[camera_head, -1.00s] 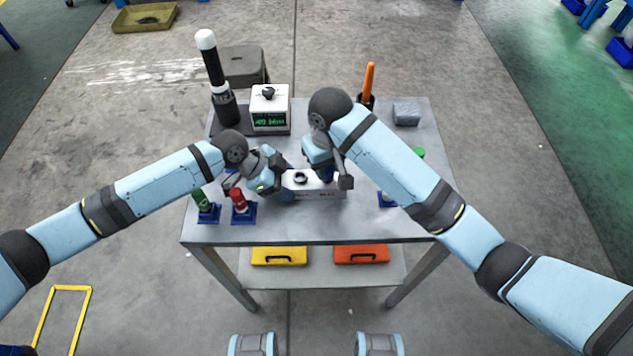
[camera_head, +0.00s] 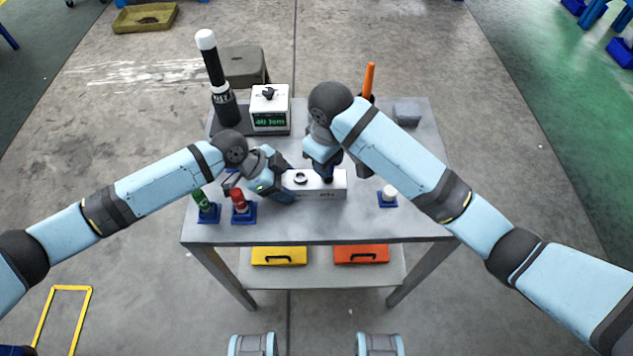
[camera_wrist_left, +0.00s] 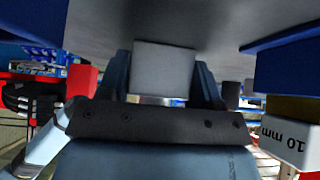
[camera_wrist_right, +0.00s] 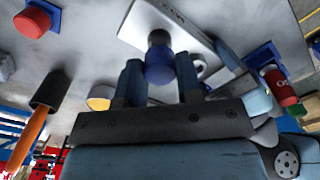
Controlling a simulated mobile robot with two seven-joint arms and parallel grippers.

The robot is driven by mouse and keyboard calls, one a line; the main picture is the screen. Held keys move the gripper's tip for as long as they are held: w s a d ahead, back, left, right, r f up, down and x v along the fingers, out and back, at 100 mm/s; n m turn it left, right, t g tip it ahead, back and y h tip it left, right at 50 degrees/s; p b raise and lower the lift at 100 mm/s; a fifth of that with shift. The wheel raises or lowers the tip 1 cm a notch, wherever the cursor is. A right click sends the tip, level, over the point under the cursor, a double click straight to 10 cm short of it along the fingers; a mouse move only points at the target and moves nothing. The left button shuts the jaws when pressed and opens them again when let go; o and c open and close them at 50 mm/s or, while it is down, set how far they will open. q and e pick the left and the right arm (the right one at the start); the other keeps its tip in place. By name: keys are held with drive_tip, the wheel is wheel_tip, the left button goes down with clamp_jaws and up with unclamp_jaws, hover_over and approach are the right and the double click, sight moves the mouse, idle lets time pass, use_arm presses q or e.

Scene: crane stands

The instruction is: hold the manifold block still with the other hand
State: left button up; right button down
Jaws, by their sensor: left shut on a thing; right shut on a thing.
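The manifold block (camera_head: 333,184) is a pale grey box lying near the middle of the table, with a dark-ringed port (camera_head: 301,178) on top. My left gripper (camera_head: 284,186) is shut on its left end; in the left wrist view the block's end (camera_wrist_left: 163,72) sits between the two fingers. My right gripper (camera_head: 327,172) is above the block's right part, shut on a blue cylindrical part with a dark end (camera_wrist_right: 159,62). That dark end meets the block's top face (camera_wrist_right: 180,20) in the right wrist view; I cannot tell whether it is seated in a port.
A display box (camera_head: 270,110), a black-and-white tool (camera_head: 218,80), an orange-handled tool (camera_head: 369,80) and a grey block (camera_head: 407,114) are at the back. The table's front strip (camera_head: 310,225) is clear.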

use_arm(q)
drive_tip(key=shift+r, duration=0.1)
use_arm(e)
drive_tip(key=shift+r, duration=1.45)
use_arm(q)
drive_tip(key=o, duration=1.2)
drive_tip(key=shift+a, duration=0.1)
drive_tip(key=v, duration=1.2)
